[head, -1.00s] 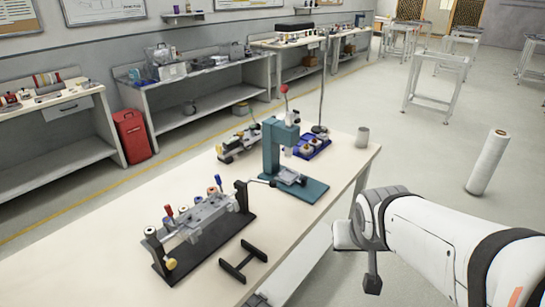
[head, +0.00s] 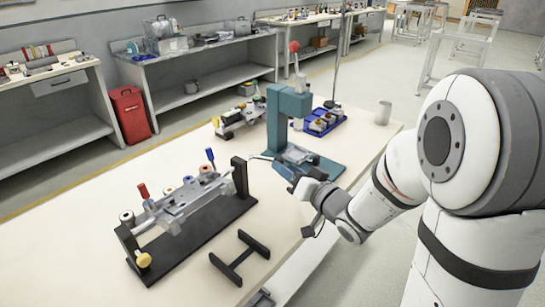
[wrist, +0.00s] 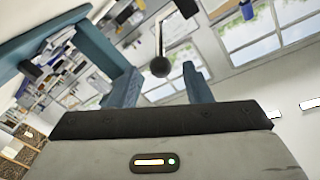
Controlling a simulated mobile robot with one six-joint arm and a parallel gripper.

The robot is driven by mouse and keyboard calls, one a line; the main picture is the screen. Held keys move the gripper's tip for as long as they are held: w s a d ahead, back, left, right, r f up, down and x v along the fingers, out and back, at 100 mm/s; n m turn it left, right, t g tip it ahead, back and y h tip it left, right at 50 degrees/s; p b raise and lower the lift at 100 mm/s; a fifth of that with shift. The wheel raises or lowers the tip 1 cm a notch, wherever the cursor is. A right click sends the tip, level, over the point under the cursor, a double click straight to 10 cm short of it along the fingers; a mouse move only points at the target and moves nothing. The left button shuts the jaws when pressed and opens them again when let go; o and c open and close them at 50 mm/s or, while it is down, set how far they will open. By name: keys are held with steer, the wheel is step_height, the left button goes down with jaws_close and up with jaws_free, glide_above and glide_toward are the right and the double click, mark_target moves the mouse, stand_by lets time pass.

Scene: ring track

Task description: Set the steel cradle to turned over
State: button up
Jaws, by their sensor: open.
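The steel cradle (head: 180,208) lies between two black end posts on a black base (head: 205,238), in the left half of the head view. Red-capped and blue-capped pegs stand up from its top. A thin crank (head: 260,158) comes out of the right post. My gripper (head: 283,168) is at the crank's outer end, which it partly hides. In the wrist view, my two teal fingers (wrist: 161,86) are apart, and a dark ball knob (wrist: 160,67) on a rod shows between them; I cannot tell if they touch it.
A teal press (head: 285,125) with a red-balled lever stands close behind my gripper. A blue tray (head: 322,123) and a grey cup (head: 383,113) are farther back. A black H-shaped stand (head: 239,258) lies in front of the cradle. The table's left front is bare.

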steer(key=x, duration=0.7)
steer(key=shift+w+a, duration=0.2)
steer(key=shift+w, duration=0.05)
steer(key=shift+c, duration=0.5)
jaws_close()
steer(key=shift+d, duration=0.1)
